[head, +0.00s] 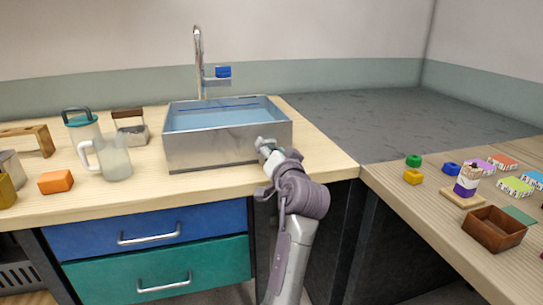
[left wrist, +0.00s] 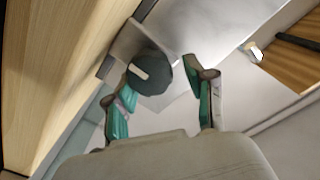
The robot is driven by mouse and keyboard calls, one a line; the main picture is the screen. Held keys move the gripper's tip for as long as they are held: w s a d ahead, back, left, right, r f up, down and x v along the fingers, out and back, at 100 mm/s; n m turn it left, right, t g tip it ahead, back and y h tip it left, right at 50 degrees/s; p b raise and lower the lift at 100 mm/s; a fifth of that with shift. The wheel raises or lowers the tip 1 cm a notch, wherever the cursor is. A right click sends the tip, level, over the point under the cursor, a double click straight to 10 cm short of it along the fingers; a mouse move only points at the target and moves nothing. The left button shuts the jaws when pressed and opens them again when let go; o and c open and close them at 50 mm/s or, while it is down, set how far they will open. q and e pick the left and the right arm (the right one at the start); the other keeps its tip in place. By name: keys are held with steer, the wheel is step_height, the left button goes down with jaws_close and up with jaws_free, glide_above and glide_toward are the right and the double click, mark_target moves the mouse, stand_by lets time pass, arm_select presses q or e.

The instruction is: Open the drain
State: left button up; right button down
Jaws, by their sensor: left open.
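The metal sink (head: 212,151) stands on the wooden counter and holds blue water (head: 222,117). My left gripper (head: 265,146) is at the sink's front right corner, open, fingers pointing toward it. In the left wrist view a dark round knob (left wrist: 152,76) with a white bar across its face sits on a pale square plate (left wrist: 126,42). The knob lies between the two green fingers of the open gripper, near their tips; I cannot tell whether either finger touches it. The knob is not discernible behind the gripper in the head view. My right gripper is not in view.
A tall faucet (head: 199,60) with a blue handle (head: 222,72) stands behind the sink. A jug (head: 115,158), an orange block (head: 55,181) and other items stand to the left. A wooden box (head: 494,230) and several small items are on the right counter. The grey top (head: 385,122) is bare.

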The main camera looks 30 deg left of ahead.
mark_target(272, 148)
arm_select(q)
step_height(272, 148, up, 8)
steer(key=shift+r, duration=0.25)
steer(key=shift+d+f, duration=0.1)
stand_by(0.4)
